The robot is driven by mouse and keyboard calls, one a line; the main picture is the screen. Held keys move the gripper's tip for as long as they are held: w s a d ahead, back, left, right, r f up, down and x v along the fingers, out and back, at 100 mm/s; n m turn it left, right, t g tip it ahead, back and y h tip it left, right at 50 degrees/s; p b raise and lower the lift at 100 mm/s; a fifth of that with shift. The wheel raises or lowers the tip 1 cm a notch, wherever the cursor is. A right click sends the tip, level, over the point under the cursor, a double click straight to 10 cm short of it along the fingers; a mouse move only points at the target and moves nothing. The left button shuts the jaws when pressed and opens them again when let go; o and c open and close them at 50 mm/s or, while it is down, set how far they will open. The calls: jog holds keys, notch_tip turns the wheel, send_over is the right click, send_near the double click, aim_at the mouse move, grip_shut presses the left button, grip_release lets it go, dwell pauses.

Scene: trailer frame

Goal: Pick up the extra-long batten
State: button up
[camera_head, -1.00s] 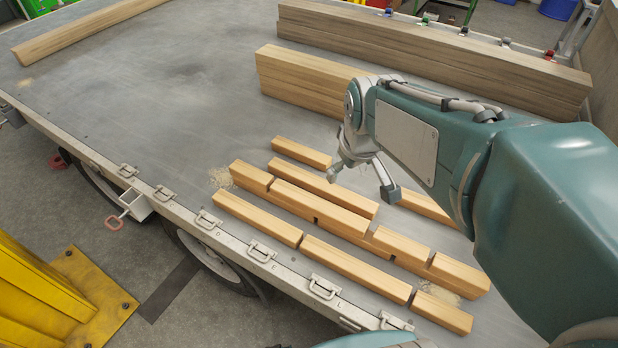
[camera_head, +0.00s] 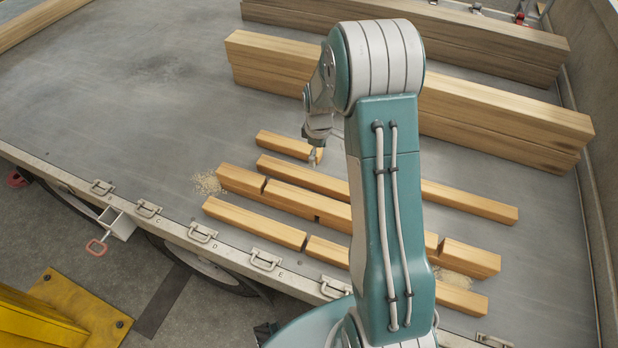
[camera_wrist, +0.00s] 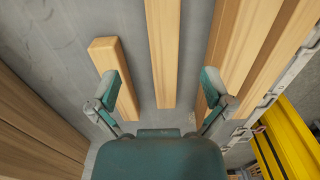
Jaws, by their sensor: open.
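Several light wooden battens lie in rows on the trailer bed. A short batten (camera_head: 285,146) is at the back. A longer batten (camera_head: 300,174) lies in front of it and passes behind my arm. My gripper (camera_head: 313,157) is low over the back rows. In the wrist view my open gripper (camera_wrist: 161,86) has the near end of a middle batten (camera_wrist: 164,55) between its fingers, with nothing clamped. The left finger overlaps the short batten (camera_wrist: 106,55), and the right finger overlaps another batten (camera_wrist: 235,45). My arm hides part of the rows, so I cannot tell which batten is extra-long.
A tall stack of long timbers (camera_head: 270,60) stands behind the battens, with a greyer stack (camera_head: 450,38) further back. Latches line the trailer's front edge (camera_head: 150,209). Sawdust (camera_head: 208,184) lies near the left ends. The bed (camera_head: 130,110) is clear at left.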

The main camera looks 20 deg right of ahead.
send_over(316, 177)
jog(key=f, duration=0.5)
jog(key=shift+d, duration=0.3)
jog(key=f, duration=0.2)
jog(key=a+f, duration=0.1)
jog(key=f, duration=0.2)
jog(key=shift+d+f, duration=0.1)
jog(key=shift+f, duration=0.25)
jog(key=shift+c, duration=0.3)
jog(key=c, duration=1.3)
